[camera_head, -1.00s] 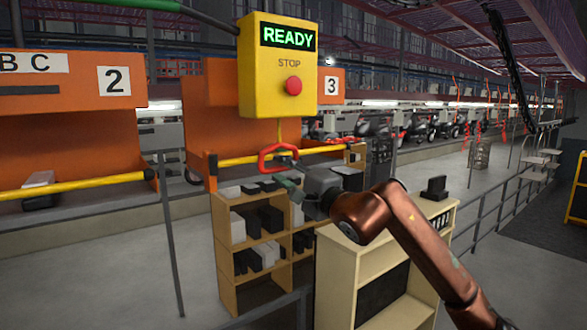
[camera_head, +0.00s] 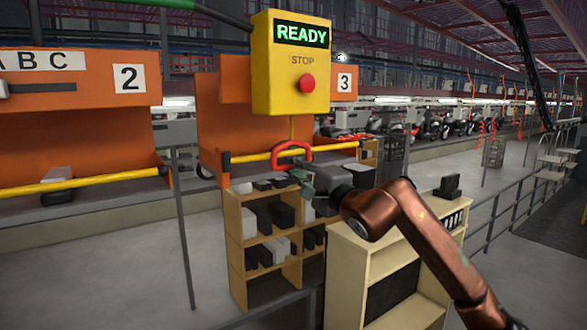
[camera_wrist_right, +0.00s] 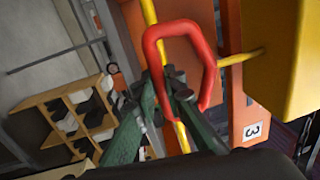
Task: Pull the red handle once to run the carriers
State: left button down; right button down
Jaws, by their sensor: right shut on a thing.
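The red handle (camera_head: 291,154) is a rounded loop hanging on a yellow cord below the yellow control box (camera_head: 290,65). The box shows a green READY display (camera_head: 302,34) and a red STOP button (camera_head: 307,83). My right gripper (camera_head: 299,174) is at the lower part of the loop, shut on it. In the right wrist view the green fingers (camera_wrist_right: 170,82) meet at the handle (camera_wrist_right: 178,28), and part of the loop is hidden behind them. My left gripper is in neither view.
Orange carriers numbered 2 (camera_head: 75,125) and 3 (camera_head: 215,105) stand behind, with yellow bars across their fronts. Wooden shelves (camera_head: 237,270) with dark and white boxes stand below the handle. A pale cabinet (camera_head: 345,280) is under my right arm. A railing runs at the right.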

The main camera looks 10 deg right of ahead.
notch_tip(320, 180, down, 6)
jog(key=b, duration=0.5)
jog(key=shift+r, duration=0.1)
notch_tip(320, 180, up, 6)
jog(key=p, duration=0.4)
jog(key=c, duration=2)
grip_release()
jog(key=shift+o, duration=0.2)
jog(key=b+v, duration=0.4)
jog(key=v, duration=0.5)
jog(key=shift+b, duration=0.4)
